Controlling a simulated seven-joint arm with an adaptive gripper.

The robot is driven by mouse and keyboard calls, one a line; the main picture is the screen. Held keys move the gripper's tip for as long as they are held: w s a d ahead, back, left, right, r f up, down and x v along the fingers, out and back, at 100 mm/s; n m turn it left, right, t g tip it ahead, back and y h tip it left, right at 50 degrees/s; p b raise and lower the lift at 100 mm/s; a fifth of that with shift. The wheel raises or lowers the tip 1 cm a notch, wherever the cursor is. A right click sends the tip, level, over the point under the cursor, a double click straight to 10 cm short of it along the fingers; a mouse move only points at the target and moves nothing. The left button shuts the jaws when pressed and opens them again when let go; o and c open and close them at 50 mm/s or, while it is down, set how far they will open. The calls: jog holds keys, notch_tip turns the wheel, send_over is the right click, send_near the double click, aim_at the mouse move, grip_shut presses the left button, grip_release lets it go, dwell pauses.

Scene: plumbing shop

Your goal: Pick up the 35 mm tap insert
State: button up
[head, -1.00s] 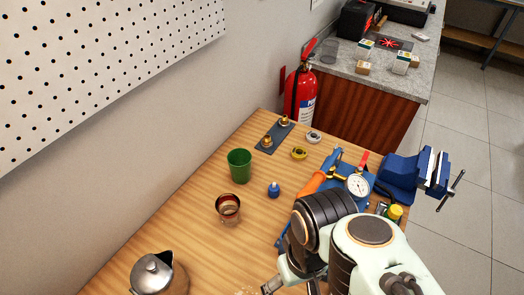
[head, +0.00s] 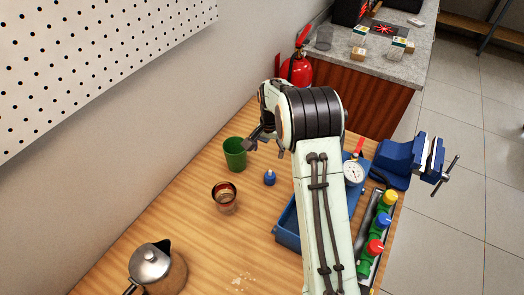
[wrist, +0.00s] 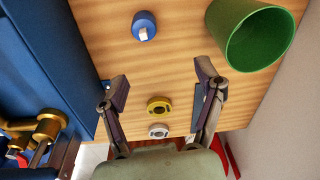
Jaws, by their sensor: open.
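The tap insert appears to be the small blue cylinder with a pale stem. It stands on the wooden table as a blue piece (head: 270,179) in the head view. In the wrist view the blue insert (wrist: 144,27) lies at the top, beyond my fingertips. My gripper (head: 265,145) is open and empty above the table, a little farther back than the insert. In the wrist view, the open gripper (wrist: 163,82) has bare wood between its tips. A yellow ring (wrist: 158,106) and a white ring (wrist: 158,130) lie below, towards the palm.
A green cup (head: 235,154) stands close left of the insert. An amber glass (head: 226,200) and a metal jug (head: 152,268) stand nearer. A blue tray (head: 287,238) lies to the right, with a gauge (head: 353,174) and a blue vise (head: 412,163) beyond. Brass fittings (wrist: 45,128) show in the wrist view.

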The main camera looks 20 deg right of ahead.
aim_at(270, 171)
jog(key=shift+g, duration=0.5)
jog(key=f, duration=0.3)
jog(key=s+f, duration=0.1)
jog(key=f, duration=0.6)
jog(key=shift+s+d+f, duration=0.2)
jog(key=shift+s+f, duration=0.1)
jog(key=shift+f, duration=0.1)
jog(key=c, duration=1.2)
